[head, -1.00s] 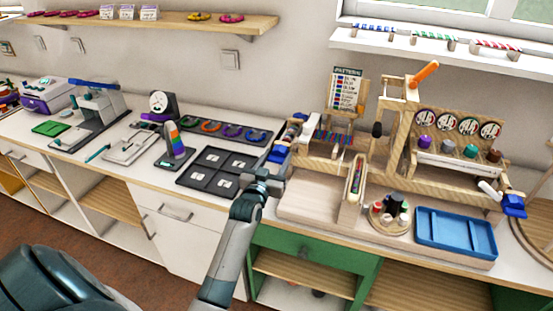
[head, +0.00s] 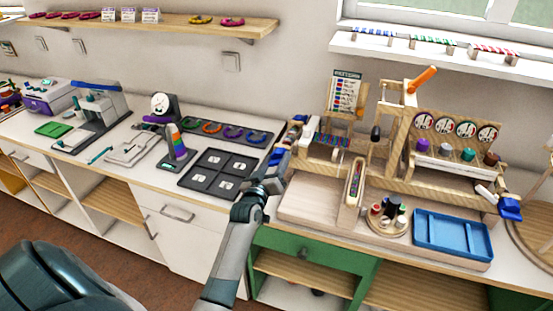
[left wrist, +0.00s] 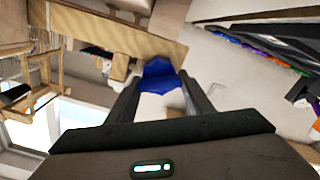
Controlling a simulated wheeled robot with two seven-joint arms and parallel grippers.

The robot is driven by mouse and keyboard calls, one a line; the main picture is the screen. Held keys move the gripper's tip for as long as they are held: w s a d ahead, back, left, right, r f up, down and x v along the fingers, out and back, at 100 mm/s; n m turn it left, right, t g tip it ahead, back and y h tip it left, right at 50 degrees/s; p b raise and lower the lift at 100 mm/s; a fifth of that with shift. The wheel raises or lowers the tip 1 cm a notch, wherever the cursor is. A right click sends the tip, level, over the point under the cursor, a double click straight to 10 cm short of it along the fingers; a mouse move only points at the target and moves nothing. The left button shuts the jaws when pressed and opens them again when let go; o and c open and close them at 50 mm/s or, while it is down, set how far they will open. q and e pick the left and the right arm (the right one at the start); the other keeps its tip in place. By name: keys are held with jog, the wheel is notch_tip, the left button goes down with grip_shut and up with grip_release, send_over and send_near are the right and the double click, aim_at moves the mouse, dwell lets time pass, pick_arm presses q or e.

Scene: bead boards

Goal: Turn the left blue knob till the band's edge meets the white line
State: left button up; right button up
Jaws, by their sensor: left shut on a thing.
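The left blue knob (left wrist: 160,76) sits on the end of a pale wooden frame and lies between the two dark fingers of my left gripper (left wrist: 162,92) in the left wrist view. The gripper is shut on it. In the head view the knob (head: 276,156) shows as a small blue patch at the left end of the wooden loom (head: 325,150), with my left gripper (head: 279,163) at it. The band's edge and the white line are too small or hidden to make out. My right gripper is not in view.
A second blue knob (head: 510,209) is at the loom's right end. A blue tray (head: 453,256) and a round stand of spools (head: 388,226) are in front of the loom. A black four-part tray (head: 192,183) lies left of my arm.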

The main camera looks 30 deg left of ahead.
pick_arm(q)
jog(key=shift+r+n, duration=0.1)
jog(key=shift+n, duration=0.4)
jog(key=shift+n+p, duration=0.45)
jog(key=shift+n, duration=0.45)
jog(key=n, duration=0.2)
jog(key=n+p, duration=0.1)
jog(key=n, duration=0.1)
jog(key=shift+a+f+n, duration=0.1)
jog(key=shift+f+n, duration=0.1)
jog(key=shift+n, duration=0.1)
jog(key=n, duration=0.3)
jog(key=shift+f+p, duration=0.1)
jog(key=shift+p, duration=0.25)
jog(key=shift+n, duration=1)
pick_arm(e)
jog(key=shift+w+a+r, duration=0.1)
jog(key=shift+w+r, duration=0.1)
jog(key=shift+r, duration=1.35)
pick_arm(q)
jog(key=o, duration=1)
jog(key=shift+a, duration=0.1)
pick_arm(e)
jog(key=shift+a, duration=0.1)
pick_arm(q)
jog(key=shift+o, duration=0.2)
jog(key=shift+s+f, duration=0.1)
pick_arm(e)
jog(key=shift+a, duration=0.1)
